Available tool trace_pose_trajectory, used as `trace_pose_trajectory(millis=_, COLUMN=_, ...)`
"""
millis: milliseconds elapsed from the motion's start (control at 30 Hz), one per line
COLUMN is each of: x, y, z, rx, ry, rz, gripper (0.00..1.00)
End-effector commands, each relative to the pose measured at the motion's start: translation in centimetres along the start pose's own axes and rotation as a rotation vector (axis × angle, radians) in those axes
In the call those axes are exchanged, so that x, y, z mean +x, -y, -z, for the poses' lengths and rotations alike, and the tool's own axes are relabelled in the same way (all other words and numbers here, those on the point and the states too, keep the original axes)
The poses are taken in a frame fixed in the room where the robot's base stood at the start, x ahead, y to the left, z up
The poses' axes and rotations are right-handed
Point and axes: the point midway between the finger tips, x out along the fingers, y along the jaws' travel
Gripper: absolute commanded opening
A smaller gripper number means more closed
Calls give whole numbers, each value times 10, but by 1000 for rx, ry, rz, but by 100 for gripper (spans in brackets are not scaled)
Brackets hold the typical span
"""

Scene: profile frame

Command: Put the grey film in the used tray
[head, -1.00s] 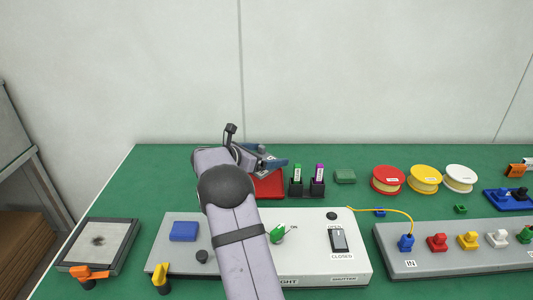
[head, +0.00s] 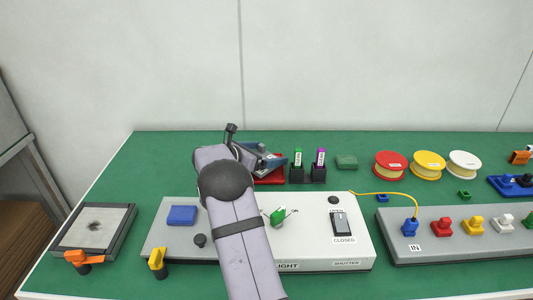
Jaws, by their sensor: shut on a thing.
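My gripper (head: 264,158) is over the red tray (head: 270,181) at the back middle of the green table, partly hidden by my own arm. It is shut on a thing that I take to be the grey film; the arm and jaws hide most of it. A blue-grey edge shows by the jaws, but I cannot tell whether it is film or finger. The red tray shows only as a strip under the gripper. I cannot read a label on it, nor tell whether the held thing touches it.
Two dark holders with a green (head: 298,158) and a purple marker (head: 320,157) stand just right of the tray. A light box (head: 300,250) with switches lies in front. A framed plate (head: 95,228) is at left, spools (head: 390,164) at right.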

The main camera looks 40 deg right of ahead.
Motion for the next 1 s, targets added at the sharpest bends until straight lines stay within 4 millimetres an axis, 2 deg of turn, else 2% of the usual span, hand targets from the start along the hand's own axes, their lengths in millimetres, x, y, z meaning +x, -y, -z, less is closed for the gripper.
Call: trace_pose_trajectory(millis=1000, x=4, y=0, z=9, rx=0, ry=0, rz=0, gripper=68)
